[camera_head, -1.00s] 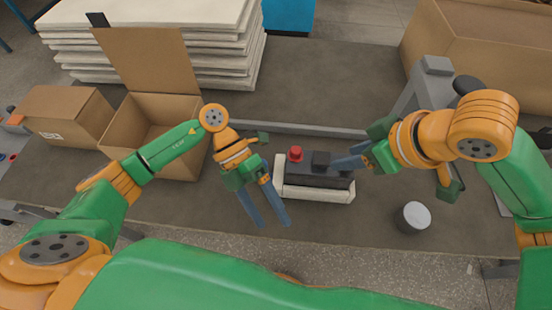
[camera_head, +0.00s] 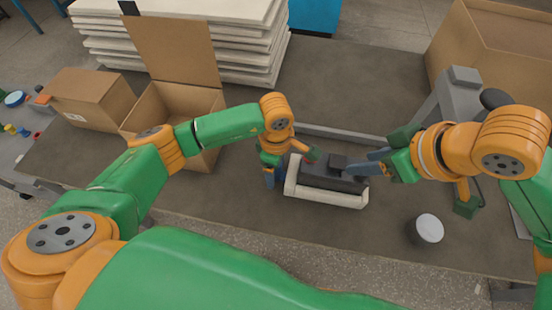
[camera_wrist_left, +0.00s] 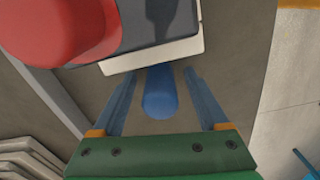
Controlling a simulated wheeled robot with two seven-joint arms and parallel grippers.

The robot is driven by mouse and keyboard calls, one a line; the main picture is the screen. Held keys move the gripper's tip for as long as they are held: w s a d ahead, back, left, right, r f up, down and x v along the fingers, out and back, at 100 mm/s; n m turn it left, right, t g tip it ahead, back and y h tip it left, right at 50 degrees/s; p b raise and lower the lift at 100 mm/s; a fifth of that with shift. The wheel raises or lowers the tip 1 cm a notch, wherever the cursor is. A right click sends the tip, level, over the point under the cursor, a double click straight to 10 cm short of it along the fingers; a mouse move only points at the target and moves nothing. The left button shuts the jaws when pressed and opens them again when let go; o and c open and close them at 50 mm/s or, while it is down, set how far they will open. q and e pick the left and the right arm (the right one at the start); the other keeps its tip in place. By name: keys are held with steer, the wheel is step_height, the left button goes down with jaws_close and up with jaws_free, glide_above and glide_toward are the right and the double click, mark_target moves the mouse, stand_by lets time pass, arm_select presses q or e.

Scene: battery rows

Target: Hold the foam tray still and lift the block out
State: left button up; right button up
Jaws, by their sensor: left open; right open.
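The white foam tray (camera_head: 325,198) lies on the dark table, and its end edge also shows in the left wrist view (camera_wrist_left: 155,54). The dark grey block (camera_head: 322,177) sits in it, with a black cap (camera_head: 338,162) and a red post (camera_wrist_left: 60,25) on top; my left gripper mostly hides the post in the head view. A blue rounded tab (camera_wrist_left: 160,92) is at the tray's left end. My left gripper (camera_head: 269,180) is open, its fingers on either side of the tab with gaps. My right gripper (camera_head: 366,163) is open at the block's right end; contact is unclear.
A grey-white cylinder (camera_head: 428,229) stands right of the tray. A grey bar (camera_head: 340,134) runs behind it, with a grey stand (camera_head: 456,100) at right. An open cardboard box (camera_head: 150,108) and stacked white boards (camera_head: 250,50) are behind left. The table front is mostly clear.

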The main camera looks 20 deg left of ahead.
arm_select(q)
steer(key=shift+f, duration=0.15)
jaws_close()
stand_by(1.6)
